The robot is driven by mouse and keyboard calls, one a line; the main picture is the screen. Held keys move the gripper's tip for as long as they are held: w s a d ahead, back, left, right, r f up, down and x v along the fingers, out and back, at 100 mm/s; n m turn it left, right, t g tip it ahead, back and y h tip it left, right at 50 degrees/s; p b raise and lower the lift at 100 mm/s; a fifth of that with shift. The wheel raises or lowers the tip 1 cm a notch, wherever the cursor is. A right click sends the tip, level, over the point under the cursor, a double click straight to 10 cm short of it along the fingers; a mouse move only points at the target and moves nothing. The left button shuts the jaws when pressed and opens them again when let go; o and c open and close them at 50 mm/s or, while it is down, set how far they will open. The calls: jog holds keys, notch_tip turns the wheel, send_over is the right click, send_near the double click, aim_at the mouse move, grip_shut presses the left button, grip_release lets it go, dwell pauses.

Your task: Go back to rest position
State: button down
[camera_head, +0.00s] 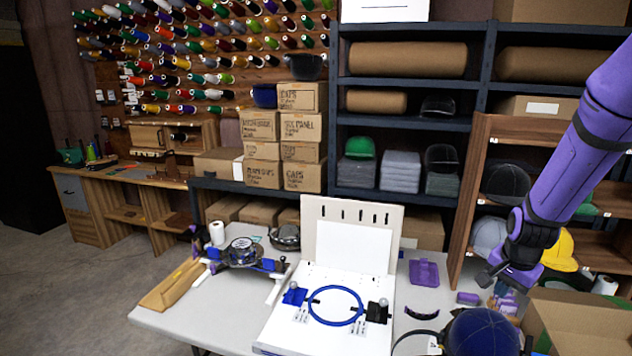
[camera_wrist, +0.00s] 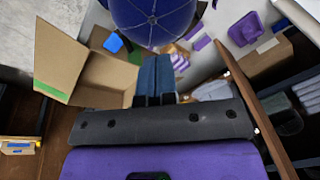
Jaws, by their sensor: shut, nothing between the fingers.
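My purple arm comes in from the right edge in the head view, and my gripper (camera_head: 492,278) hangs at its lower end, above the right side of the white table (camera_head: 190,318). In the wrist view my gripper (camera_wrist: 156,68) shows as two dark blue fingers side by side, shut with nothing between them. A dark blue cap (camera_head: 482,335) lies below it at the table's front right; it also shows at the top of the wrist view (camera_wrist: 152,18). My gripper appears apart from the cap.
An open cardboard box (camera_head: 580,322) stands at the lower right, close to my gripper. A wooden shelf (camera_head: 470,190) with caps rises behind my arm. On the table are a white hooping station with a blue hoop (camera_head: 312,312) and a purple tray (camera_head: 424,272). Floor at the left is clear.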

jog(key=s+a+r+n+t, duration=0.1)
jog(key=s+a+r+n, duration=0.3)
jog(key=r, duration=0.5)
jog(key=s+a+r+n+t, duration=0.15)
jog(key=s+a+r, duration=0.35)
jog(key=r, duration=0.5)
jog(key=s+a+r+n, duration=0.1)
jog(key=s+r+n, duration=0.1)
jog(key=s, duration=0.6)
jog(key=s+a+r+n, duration=0.1)
jog(key=s+r+n, duration=0.2)
jog(key=s+r, duration=0.2)
jog(key=s, duration=0.3)
jog(key=shift+s+a, duration=0.15)
jog(key=shift+w+n+t, duration=0.2)
jog(key=shift+n+t, duration=0.05)
